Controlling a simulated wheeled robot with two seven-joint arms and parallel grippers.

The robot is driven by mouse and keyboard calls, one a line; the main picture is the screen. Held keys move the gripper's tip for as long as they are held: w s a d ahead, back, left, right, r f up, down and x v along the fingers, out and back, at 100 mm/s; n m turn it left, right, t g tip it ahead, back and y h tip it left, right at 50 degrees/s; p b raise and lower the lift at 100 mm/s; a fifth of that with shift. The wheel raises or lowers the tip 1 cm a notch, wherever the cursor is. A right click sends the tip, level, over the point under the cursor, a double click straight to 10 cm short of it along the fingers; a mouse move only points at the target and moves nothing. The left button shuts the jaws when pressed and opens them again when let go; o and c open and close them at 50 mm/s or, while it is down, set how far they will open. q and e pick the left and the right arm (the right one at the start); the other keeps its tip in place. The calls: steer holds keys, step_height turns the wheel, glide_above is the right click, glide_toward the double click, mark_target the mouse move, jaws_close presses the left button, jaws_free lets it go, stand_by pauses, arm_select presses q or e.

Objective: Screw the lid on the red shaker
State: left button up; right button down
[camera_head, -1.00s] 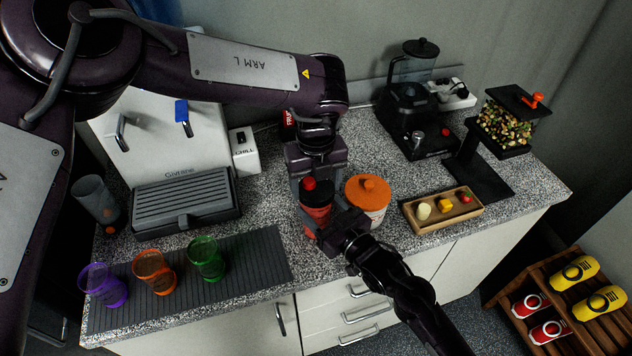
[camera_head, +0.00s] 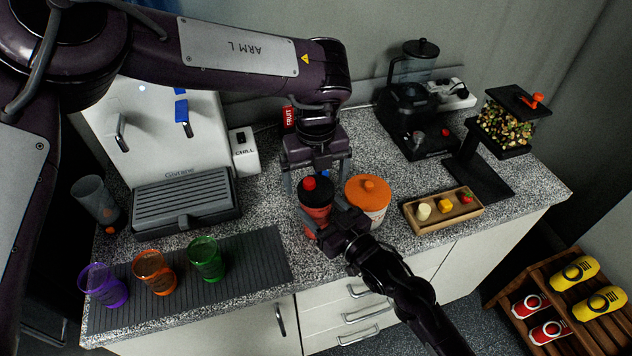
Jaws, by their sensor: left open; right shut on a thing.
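The red shaker (camera_head: 311,229) stands upright on the counter. Its black lid (camera_head: 315,192) with a red cap (camera_head: 310,183) sits on top of it; I cannot tell how tightly. My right gripper (camera_head: 324,229) is shut on the shaker's body from the front right. My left gripper (camera_head: 316,180) is open and points down from above, its fingers apart behind and around the lid, not clamping it. Part of the shaker's body is hidden behind my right gripper.
A white tub with an orange lid (camera_head: 368,188) stands close on the right. A wooden tray (camera_head: 437,221) lies further right. Purple (camera_head: 103,285), orange (camera_head: 154,272) and green (camera_head: 206,259) cups stand on a dark mat (camera_head: 255,263) at the left. A dispenser (camera_head: 165,140) stands behind.

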arm_select(q)
step_height(320, 180, up, 10)
steer(key=shift+f, duration=0.15)
arm_select(e)
steer(key=shift+c, duration=1.5)
jaws_free()
steer(key=shift+s+d+f, duration=0.1)
steer(key=shift+s+d, duration=0.1)
steer(key=b+v, duration=0.2)
steer(key=v, duration=0.4)
steer(key=shift+s+d, duration=0.15)
steer(key=shift+s, duration=0.1)
arm_select(q)
step_height(320, 180, down, 2)
steer(key=shift+f, duration=0.1)
arm_select(e)
steer(key=shift+s+d, duration=0.2)
steer(key=shift+s, duration=0.05)
